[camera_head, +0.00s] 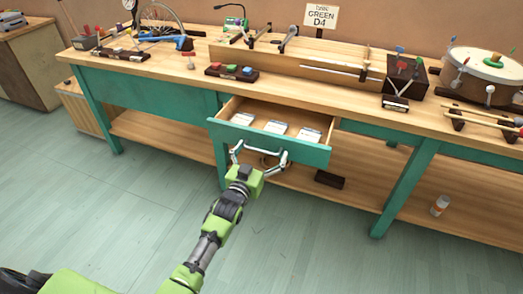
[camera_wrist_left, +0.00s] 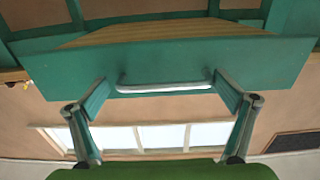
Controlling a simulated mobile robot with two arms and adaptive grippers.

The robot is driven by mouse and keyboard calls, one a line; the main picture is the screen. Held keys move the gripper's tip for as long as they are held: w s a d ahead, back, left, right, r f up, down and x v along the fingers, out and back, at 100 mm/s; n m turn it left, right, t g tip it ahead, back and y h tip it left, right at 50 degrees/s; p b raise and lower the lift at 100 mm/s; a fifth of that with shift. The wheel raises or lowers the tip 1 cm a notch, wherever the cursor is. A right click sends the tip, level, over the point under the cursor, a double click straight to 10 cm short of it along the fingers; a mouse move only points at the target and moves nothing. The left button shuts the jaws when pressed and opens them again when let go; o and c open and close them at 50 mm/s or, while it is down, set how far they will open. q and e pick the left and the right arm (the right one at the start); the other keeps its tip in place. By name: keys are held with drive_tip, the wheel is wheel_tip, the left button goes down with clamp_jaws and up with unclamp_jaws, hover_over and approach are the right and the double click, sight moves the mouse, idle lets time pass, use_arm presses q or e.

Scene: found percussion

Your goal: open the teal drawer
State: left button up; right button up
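The teal drawer (camera_head: 270,143) sticks out from the workbench in the head view, pulled open. Three white card-like stacks lie in its wooden inside. My left gripper (camera_head: 260,156) is in front of the drawer's teal face, its fingers spread wide. In the left wrist view the drawer front (camera_wrist_left: 215,62) spans the picture, with a silver bar handle (camera_wrist_left: 165,88) on it. The left gripper (camera_wrist_left: 165,90) is open there, one finger to each side of the handle, not closed on it. My right gripper is not in view.
The workbench top (camera_head: 150,66) holds tools, small blocks and a drum (camera_head: 480,70) at the right. A bench leg (camera_head: 405,190) stands right of the drawer. The floor in front is clear.

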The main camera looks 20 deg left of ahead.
use_arm(q)
drive_tip(key=shift+s, duration=0.1)
drive_tip(key=s, duration=1.2)
drive_tip(key=shift+a, duration=0.25)
drive_tip(key=shift+f, duration=0.1)
